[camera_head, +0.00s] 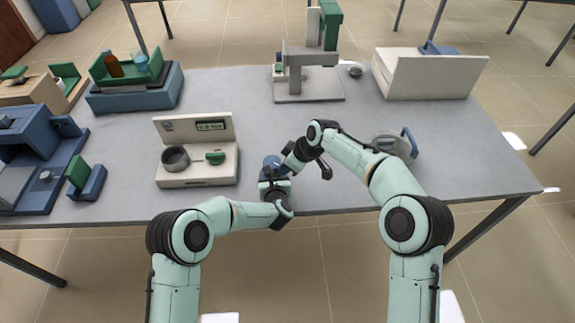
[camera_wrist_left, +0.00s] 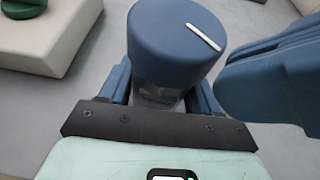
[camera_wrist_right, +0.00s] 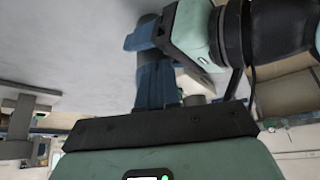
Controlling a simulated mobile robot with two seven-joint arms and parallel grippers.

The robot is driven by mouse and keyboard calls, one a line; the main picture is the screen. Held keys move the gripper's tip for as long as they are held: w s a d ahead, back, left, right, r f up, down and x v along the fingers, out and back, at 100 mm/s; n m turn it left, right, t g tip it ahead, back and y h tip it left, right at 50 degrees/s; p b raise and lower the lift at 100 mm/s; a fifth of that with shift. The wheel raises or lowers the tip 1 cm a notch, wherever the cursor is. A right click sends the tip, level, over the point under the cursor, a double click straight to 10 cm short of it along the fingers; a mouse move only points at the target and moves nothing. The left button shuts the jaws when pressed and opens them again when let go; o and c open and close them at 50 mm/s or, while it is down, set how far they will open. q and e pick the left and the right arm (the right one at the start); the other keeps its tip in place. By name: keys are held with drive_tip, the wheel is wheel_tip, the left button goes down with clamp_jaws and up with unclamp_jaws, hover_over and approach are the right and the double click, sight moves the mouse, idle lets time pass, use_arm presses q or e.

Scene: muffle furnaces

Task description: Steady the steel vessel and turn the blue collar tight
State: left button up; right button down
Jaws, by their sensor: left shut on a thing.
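The blue collar (camera_head: 272,161) is a round cap with a white mark, large in the left wrist view (camera_wrist_left: 178,40). It sits on top of the steel vessel (camera_wrist_left: 158,96), whose grey side shows just below it. My left gripper (camera_head: 274,180) is shut on the vessel, with one blue finger on each side under the collar. My right gripper (camera_head: 286,149) is just beside the collar. Its blue fingers show at the right of the left wrist view (camera_wrist_left: 270,85). In the right wrist view its fingers (camera_wrist_right: 157,85) lie close together, with no object visible between them.
A beige tray unit (camera_head: 197,178) stands left of the vessel. A grey stand (camera_head: 308,92) and a white box (camera_head: 428,75) are at the back. A round item with a blue handle (camera_head: 398,143) is to the right. The front table edge is close to both arms.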

drive_tip(key=shift+s+a+r, duration=0.1)
drive_tip(key=shift+s+a, duration=0.1)
drive_tip(key=shift+a, duration=0.35)
drive_tip(key=shift+s+d, duration=0.1)
drive_tip(key=shift+d, duration=0.1)
drive_tip(key=r, duration=0.6)
drive_tip(key=shift+s+d, duration=0.15)
drive_tip(key=shift+d, duration=0.2)
wheel_tip(320, 180, down, 6)
drive_tip(key=m+t+h, duration=0.1)
drive_tip(key=m+h, duration=0.1)
drive_tip(key=m, duration=0.4)
drive_tip(key=shift+w+t, duration=0.3)
drive_tip(key=shift+t, duration=0.1)
idle(0.3)
